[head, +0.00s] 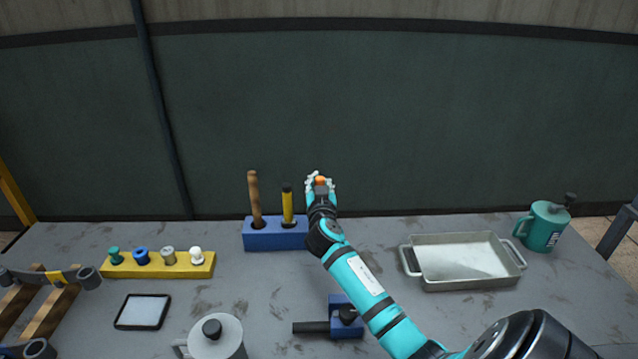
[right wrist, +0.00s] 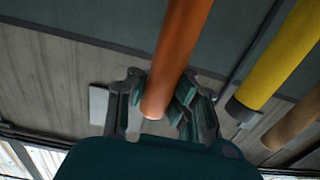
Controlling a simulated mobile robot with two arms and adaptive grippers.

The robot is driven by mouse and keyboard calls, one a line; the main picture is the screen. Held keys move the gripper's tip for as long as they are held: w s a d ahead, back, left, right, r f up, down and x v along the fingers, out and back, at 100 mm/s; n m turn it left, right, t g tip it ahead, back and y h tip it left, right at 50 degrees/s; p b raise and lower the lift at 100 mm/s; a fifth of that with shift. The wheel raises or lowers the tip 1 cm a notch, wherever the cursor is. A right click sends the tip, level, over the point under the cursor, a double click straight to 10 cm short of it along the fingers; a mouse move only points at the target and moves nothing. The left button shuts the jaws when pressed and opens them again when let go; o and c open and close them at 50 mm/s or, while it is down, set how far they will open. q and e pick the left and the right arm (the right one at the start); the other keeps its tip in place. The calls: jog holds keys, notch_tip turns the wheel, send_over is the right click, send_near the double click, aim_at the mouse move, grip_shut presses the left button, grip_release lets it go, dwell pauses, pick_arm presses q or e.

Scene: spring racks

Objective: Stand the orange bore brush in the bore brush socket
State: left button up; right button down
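The orange bore brush shows in the head view only as a small orange tip (head: 320,181) between the fingers of my right gripper (head: 320,184). In the right wrist view the orange shaft (right wrist: 180,50) runs between the fingers (right wrist: 155,108), which are closed around it near its end. A blue rack (head: 262,242) stands at the back of the table with a wooden-handled tool (head: 254,197) and a yellow-handled tool (head: 287,205) upright in it. My right arm hides the rack's right end, so I cannot see the socket or the brush's lower end. My left gripper is out of view.
The yellow rod (right wrist: 280,50) and brown rod (right wrist: 292,125) are close beside the brush. A yellow rack (head: 160,266) with several pegs stands left. A grey tray (head: 470,285), green can (head: 545,228), blue clamp-like block (head: 345,325) and lidded pot (head: 220,340) stand around the table.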

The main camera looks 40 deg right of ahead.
jog(key=shift+f, duration=0.4)
jog(key=c, duration=1.3)
grip_release()
jog(key=shift+c, duration=0.2)
jog(key=v, duration=1.2)
jog(key=shift+r, duration=0.1)
